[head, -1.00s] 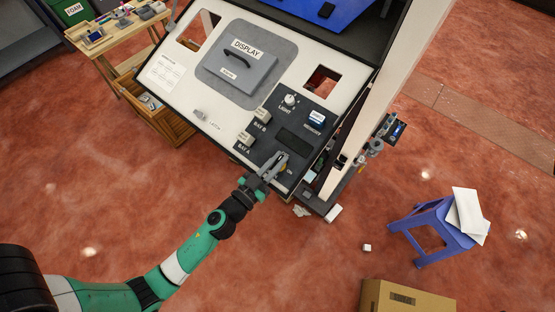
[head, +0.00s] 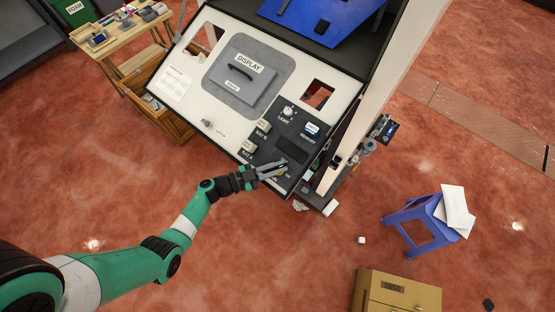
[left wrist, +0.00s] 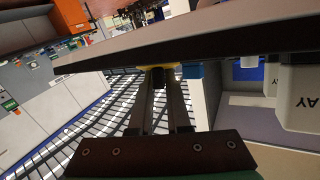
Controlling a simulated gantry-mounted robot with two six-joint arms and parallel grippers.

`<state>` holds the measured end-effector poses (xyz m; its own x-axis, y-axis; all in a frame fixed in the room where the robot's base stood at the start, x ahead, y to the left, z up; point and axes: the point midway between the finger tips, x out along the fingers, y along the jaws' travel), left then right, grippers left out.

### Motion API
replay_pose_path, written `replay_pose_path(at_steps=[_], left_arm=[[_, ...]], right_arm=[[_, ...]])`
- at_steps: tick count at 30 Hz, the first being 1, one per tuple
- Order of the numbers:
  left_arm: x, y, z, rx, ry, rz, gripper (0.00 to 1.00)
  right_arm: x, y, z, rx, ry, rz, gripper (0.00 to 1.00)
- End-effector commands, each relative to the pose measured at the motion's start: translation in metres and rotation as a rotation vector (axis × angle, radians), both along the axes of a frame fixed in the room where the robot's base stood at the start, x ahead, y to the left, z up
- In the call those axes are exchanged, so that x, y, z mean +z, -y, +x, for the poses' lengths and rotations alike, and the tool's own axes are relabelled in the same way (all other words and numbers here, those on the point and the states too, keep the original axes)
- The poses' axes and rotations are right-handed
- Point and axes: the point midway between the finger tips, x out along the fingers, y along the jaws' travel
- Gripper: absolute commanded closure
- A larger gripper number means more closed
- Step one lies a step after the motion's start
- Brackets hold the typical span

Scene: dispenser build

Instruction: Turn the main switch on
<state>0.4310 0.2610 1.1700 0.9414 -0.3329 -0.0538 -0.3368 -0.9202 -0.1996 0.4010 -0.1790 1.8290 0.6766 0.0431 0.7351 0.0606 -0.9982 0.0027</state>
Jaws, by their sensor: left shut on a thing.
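The main switch (head: 282,176) is at the lower right corner of the dark control panel (head: 291,152), beside an "ON" mark. Its yellow part shows just past my fingers in the head view, and the rest is hidden. My left gripper (head: 284,168) reaches in from the left, its fingers at the switch. In the left wrist view, the fingertips (left wrist: 161,76) close on a dark knob with a yellow base (left wrist: 164,67). I cannot read the knob's exact setting. My right gripper is not in view.
A display cover (head: 241,74) lies further up.

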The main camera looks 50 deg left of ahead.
Motion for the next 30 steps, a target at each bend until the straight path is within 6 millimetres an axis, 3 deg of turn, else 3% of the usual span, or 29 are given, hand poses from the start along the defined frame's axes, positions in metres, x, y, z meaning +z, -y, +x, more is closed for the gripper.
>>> replay_pose_path(at_steps=[12, 28, 29, 30], left_arm=[[-0.0001, 0.0003, 0.0002, -0.193, -0.011, 0.077, 1.0], [-0.0002, 0.001, -0.0007, -0.219, -0.015, 0.085, 1.0], [-0.0002, 0.001, -0.0007, -0.219, -0.015, 0.085, 0.81], [-0.0002, 0.001, -0.0007, -0.219, -0.015, 0.085, 0.74]], right_arm=[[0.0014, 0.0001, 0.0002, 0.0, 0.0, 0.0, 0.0], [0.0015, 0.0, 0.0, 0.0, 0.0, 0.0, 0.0], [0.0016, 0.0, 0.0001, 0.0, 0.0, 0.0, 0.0], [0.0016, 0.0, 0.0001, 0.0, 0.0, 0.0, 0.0]])
